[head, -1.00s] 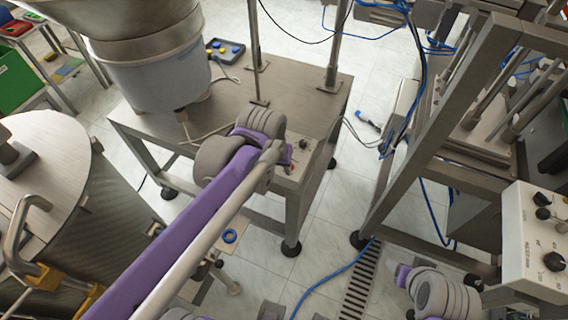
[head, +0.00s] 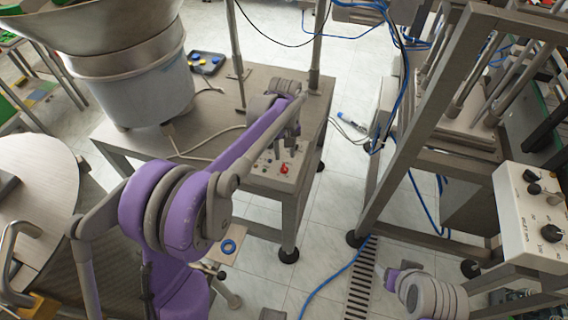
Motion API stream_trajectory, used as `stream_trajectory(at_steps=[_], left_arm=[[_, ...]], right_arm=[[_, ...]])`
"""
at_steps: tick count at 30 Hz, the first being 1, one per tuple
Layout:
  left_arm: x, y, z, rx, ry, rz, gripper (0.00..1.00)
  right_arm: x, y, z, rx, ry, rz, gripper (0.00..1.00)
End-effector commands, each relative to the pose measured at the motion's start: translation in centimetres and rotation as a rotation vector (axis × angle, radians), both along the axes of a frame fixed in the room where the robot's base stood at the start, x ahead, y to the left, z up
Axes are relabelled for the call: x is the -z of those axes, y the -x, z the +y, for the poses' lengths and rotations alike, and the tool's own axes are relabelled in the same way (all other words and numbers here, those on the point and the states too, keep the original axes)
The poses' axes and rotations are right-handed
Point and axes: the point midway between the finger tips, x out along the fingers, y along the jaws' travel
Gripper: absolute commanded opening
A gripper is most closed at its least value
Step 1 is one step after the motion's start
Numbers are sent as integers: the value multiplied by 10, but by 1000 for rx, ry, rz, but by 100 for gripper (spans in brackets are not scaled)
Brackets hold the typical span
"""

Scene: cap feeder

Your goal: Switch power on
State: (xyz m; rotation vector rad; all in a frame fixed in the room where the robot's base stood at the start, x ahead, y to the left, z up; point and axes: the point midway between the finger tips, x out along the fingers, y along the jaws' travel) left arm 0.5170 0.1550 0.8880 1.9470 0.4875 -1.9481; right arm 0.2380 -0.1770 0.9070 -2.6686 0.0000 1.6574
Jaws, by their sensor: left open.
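My left arm reaches over the table from the lower left. My left gripper (head: 288,147) points down at the panel, just above the red control, and is open. I cannot tell if it touches anything. The arm and wrist hide part of the panel's upper edge. My right gripper is out of view; only part of my right arm shows at lower right.
The metal table (head: 225,95) bears the large feeder bowl (head: 128,75) and upright posts. A white control box (head: 530,215) with black knobs stands at right, beside a metal frame (head: 425,130). Blue cables cross the floor.

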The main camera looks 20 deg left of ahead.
Motion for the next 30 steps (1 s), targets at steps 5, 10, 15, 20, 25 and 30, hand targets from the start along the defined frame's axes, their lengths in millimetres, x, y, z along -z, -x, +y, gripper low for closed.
stream_trajectory(at_steps=[5,10,15,20,25,30], left_arm=[[34,0,0,0,0,0,42],[53,0,0,0,0,0,42],[60,0,0,0,0,-1,42],[60,0,0,0,0,-1,42],[60,0,0,0,0,-1,23],[60,0,0,0,0,-1,0]], right_arm=[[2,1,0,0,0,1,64],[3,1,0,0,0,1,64],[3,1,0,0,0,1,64],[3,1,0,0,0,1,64],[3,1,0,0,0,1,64],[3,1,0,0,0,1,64]])
